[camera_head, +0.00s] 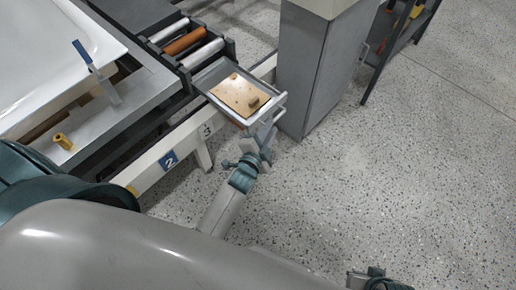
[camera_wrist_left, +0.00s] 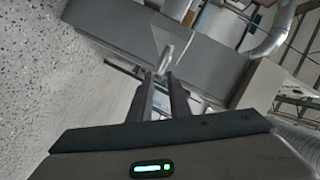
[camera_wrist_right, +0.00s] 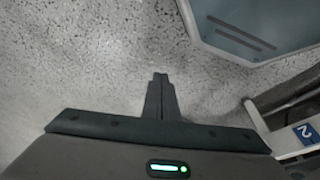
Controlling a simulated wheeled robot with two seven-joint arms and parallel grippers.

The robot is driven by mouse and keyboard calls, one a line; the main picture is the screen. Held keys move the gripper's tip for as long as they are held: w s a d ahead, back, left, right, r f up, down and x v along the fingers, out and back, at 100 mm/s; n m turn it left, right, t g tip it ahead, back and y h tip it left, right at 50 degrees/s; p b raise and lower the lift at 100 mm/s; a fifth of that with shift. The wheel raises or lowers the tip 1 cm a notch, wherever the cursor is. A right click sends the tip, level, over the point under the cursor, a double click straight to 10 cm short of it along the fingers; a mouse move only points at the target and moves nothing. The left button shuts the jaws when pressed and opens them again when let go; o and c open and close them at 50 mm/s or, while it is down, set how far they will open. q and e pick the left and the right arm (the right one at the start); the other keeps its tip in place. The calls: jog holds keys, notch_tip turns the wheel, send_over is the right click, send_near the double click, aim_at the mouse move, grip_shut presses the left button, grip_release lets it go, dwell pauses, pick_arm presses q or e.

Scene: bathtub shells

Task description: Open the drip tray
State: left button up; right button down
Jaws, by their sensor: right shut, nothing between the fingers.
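The drip tray (camera_head: 217,72) is a shallow grey metal tray with a white bar handle (camera_head: 284,98) on its near right side. It sticks out from below the end of the roller rack, beside a grey cabinet. My left gripper (camera_head: 267,134) is at the lower end of the handle. In the left wrist view its fingers (camera_wrist_left: 162,76) stand slightly apart around a pale piece of the handle (camera_wrist_left: 165,58); the exact contact is small and hard to see. My right gripper (camera_wrist_right: 160,76) is shut and empty over bare floor. It shows partly at the head view's bottom edge.
A tan board (camera_head: 236,92) with a small brown block (camera_head: 253,101) lies in the tray. The grey cabinet (camera_head: 306,75) stands close on the right. A roller rack (camera_head: 222,50) and a white tub shell (camera_head: 50,55) are at the left.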

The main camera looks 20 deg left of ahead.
pick_arm(q)
jog(key=v, duration=1)
jog(key=shift+s+p, duration=0.3)
jog(key=shift+s, duration=0.05)
pick_arm(e)
jog(key=shift+w+d+f, duration=0.15)
jog(key=shift+w+f, duration=0.1)
jog(key=shift+f, duration=0.25)
jog(key=shift+s+f, duration=0.1)
jog(key=shift+s, duration=0.25)
